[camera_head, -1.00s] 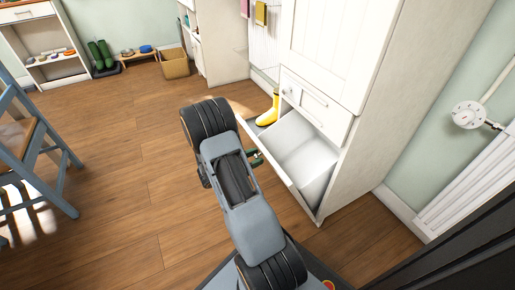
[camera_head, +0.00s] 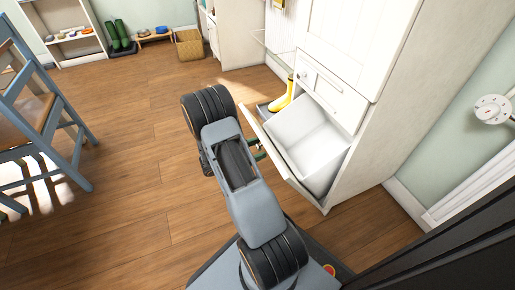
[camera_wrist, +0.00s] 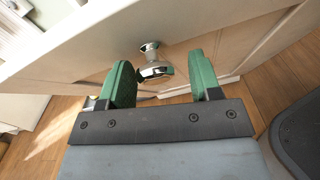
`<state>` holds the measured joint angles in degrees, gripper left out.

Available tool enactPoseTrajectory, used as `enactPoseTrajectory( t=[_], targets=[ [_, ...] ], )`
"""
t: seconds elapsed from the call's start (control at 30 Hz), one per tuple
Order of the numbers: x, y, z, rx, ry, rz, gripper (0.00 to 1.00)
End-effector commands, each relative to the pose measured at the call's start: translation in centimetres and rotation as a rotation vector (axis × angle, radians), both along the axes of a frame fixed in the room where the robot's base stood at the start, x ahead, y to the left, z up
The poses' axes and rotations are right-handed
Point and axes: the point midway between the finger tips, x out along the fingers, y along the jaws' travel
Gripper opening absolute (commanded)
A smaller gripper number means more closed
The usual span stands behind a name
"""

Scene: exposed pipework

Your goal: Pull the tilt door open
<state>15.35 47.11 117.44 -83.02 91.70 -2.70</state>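The tilt door (camera_head: 270,150) at the bottom of the white cabinet is tilted outward, with a pale bin (camera_head: 308,140) showing behind it. In the wrist view, the door's face (camera_wrist: 95,50) fills the upper part and carries a round, shiny metal knob (camera_wrist: 154,69). My gripper (camera_wrist: 160,75) has its two green fingers apart on either side of the knob. A gap shows between the knob and the right finger; I cannot tell whether the left finger touches it. In the head view, my arm hides most of the gripper, and only a bit of green (camera_head: 259,151) shows beside the door.
A drawer (camera_head: 333,92) sits shut above the tilt door. Yellow boots (camera_head: 283,96) stand just beyond the cabinet. The wooden floor (camera_head: 130,190) between chair and cabinet is clear.

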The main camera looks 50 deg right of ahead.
Motion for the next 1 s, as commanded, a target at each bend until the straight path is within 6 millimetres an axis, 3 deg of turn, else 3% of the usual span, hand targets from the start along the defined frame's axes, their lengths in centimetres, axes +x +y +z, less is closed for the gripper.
enactPoseTrajectory(
  t=[0.37, 1.0],
  targets=[
    [0.4, 0.6, 0.3, -0.005, -0.002, 0.003, 0.62],
    [4.6, 11.0, 0.3, -0.002, -0.001, 0.004, 0.62]
  ],
)
